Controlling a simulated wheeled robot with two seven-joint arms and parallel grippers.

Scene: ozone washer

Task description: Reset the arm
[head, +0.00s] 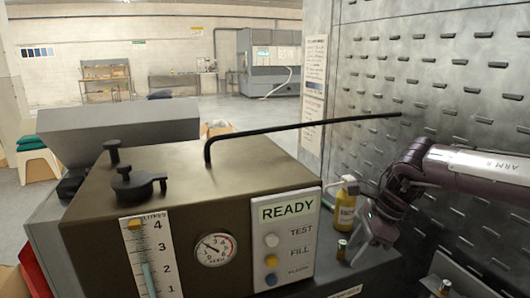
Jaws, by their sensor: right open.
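My right arm comes in from the right, and its dark purple gripper (372,246) hangs with the fingers pointing down, open and empty. It is to the right of the washer (200,195), beside a yellow bottle (344,208) and behind a small brass-coloured cylinder (341,250). The washer is a brown box with a white panel (289,240) reading READY, above TEST and FILL labels and several buttons. A long black bent rod (300,127) rises from its top and reaches right over the gripper. My left gripper is out of view.
The washer carries a pressure gauge (214,249), a litre scale (151,262) and a black knob (137,183). A slotted metal wall (440,75) stands close behind my right arm. Another small cylinder (444,287) is at the lower right. Open floor lies at the back.

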